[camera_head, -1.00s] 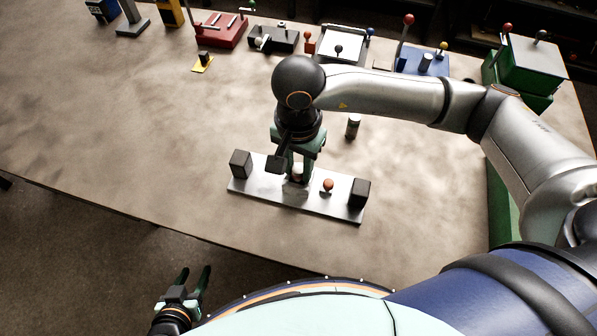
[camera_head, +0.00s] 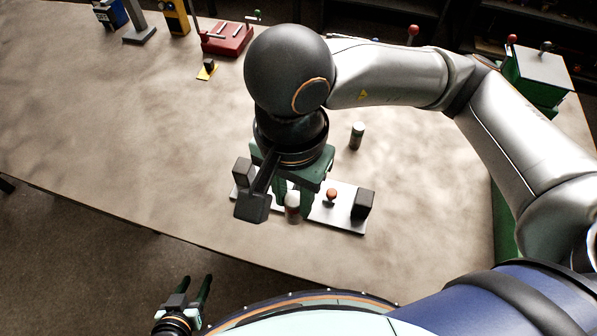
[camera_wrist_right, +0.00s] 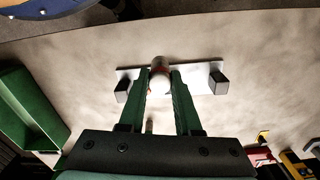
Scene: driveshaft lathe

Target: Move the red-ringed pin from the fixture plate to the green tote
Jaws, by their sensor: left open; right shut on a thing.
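The red-ringed pin (camera_head: 292,208) is white with a reddish band, which shows in the right wrist view (camera_wrist_right: 160,83). My right gripper (camera_head: 293,198) is shut on it, with one green finger on each side. The pin is over the silver fixture plate (camera_head: 345,206); in the head view it appears raised from it, though my gripper hides part of the plate. My left gripper (camera_head: 197,281) is open and empty, off the table's front edge. The green tote (camera_head: 504,222) is mostly hidden behind my right arm; its open inside shows in the right wrist view (camera_wrist_right: 27,112).
The plate also carries an orange-brown knob (camera_head: 331,194) and dark end blocks (camera_head: 362,204). A small dark cylinder (camera_head: 357,135) stands behind it. A red fixture (camera_head: 228,38) and other devices line the back edge. The table's left and middle are clear.

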